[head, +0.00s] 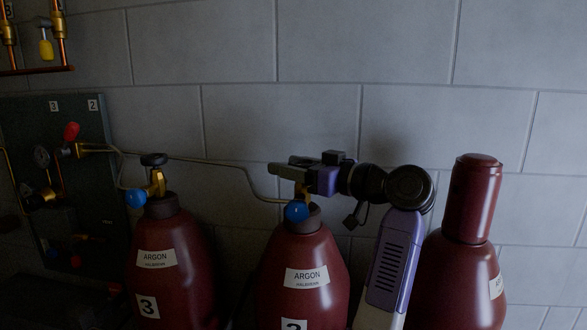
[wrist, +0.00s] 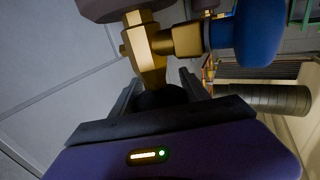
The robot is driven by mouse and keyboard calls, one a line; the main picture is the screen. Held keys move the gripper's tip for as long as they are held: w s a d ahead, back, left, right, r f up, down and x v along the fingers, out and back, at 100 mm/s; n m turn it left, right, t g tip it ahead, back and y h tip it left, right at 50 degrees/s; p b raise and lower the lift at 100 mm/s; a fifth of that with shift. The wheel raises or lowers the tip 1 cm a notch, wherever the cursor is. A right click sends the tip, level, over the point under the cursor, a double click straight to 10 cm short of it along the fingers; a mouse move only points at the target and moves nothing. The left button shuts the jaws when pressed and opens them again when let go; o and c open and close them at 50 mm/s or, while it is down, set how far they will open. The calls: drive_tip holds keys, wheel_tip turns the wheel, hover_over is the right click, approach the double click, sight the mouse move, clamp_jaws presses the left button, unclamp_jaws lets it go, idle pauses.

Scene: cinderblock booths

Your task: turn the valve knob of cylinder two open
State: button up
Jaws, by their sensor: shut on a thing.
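Cylinder two (head: 318,252), dark red with an "ARGON" label and a partly cut-off "2" tag, stands in the middle of the head view. Its brass valve (head: 302,190) has a blue cap (head: 297,211) on its side. My gripper (head: 290,170) reaches in from the right at the valve's top and hides the knob there. In the wrist view the brass valve (wrist: 150,58) and blue cap (wrist: 258,32) appear upside down. The black valve knob (wrist: 160,96) sits between my two fingers, which are shut on it. The knob's turn angle cannot be told.
Cylinder three (head: 170,252), with a black knob (head: 153,159) and blue cap, stands to the left. A capped dark red cylinder (head: 474,200) stands right, close to my arm. A block wall (head: 480,120) is behind. A dark gauge panel (head: 85,130) and thin hose are left.

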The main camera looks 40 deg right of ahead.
drive_tip(key=n+g+y, duration=0.1)
drive_tip(key=y, duration=0.1)
drive_tip(key=n+g+y+b, duration=0.1)
drive_tip(key=n+y, duration=0.1)
drive_tip(key=a+n+y+b, duration=0.1)
drive_tip(key=y, duration=0.1)
drive_tip(key=shift+s+f+n+g+y, duration=0.15)
drive_tip(key=shift+s+n+g+y, duration=0.15)
drive_tip(key=shift+g, duration=0.1)
drive_tip(key=shift+s+a+n+g+y+b, duration=0.15)
drive_tip(key=shift+n+g+y+b, duration=0.3)
drive_tip(key=shift+n+g+y, duration=0.35)
drive_tip(key=shift+s+a+n+g+y+b, duration=0.1)
drive_tip(key=shift+a+n+g+y+b, duration=0.1)
drive_tip(key=shift+n+g+y+b, duration=0.5)
drive_tip(key=shift+s+a+n+g+y+b, duration=0.15)
drive_tip(key=shift+n+g+y+b, duration=0.1)
drive_tip(key=shift+n+g+y, duration=0.7)
drive_tip(key=shift+r, duration=0.2)
drive_tip(key=o, duration=1.4)
drive_tip(key=shift+c, duration=0.2)
drive_tip(key=b+v, duration=0.2)
drive_tip(key=v, duration=0.5)
drive_tip(key=shift+d, duration=0.35)
drive_tip(key=shift+s+f, duration=0.1)
